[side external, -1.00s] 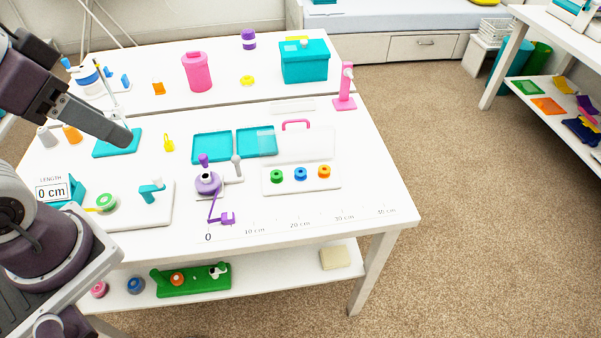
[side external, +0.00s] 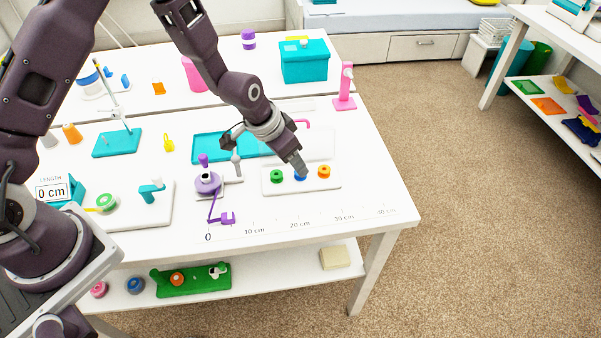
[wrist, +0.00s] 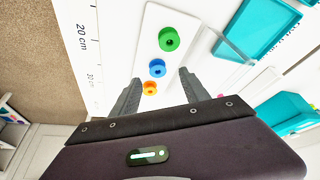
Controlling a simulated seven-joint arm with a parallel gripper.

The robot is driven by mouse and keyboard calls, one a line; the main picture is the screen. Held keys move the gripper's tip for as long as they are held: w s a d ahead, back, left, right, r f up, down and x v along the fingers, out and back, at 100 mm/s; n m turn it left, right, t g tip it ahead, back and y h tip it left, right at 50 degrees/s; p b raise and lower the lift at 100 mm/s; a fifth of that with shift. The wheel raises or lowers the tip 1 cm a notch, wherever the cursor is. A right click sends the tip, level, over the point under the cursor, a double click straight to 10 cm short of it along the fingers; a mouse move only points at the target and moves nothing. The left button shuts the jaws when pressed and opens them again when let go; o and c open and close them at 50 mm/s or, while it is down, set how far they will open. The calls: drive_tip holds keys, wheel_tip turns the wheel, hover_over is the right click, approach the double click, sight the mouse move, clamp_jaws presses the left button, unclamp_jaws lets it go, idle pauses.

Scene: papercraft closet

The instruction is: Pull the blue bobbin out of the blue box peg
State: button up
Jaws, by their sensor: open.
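The blue bobbin (side external: 300,177) sits in the middle of the white bobbin box (side external: 283,189), between a green bobbin (side external: 277,177) and an orange bobbin (side external: 324,171). My gripper (side external: 299,172) is right above the blue bobbin in the side external view and partly covers it. In the wrist view my open gripper (wrist: 158,82) has one finger on each side, with the blue bobbin (wrist: 157,68) just ahead between the fingertips. The orange bobbin (wrist: 150,88) lies nearer, between the fingers, and the green bobbin (wrist: 169,39) lies farther off. The peg under the blue bobbin is hidden.
The box's clear lid with a pink handle (side external: 305,123) stands up behind the bobbins. The purple winder (side external: 208,183) is to the left, and teal trays (side external: 208,147) lie behind. The tabletop in front, with its printed ruler, is mostly clear.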

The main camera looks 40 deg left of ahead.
drive_tip(key=x, duration=0.4)
drive_tip(key=shift+d+f, duration=0.2)
clamp_jaws()
wheel_tip(320, 180, up, 13)
idle(0.4)
drive_tip(key=shift+r, duration=0.1)
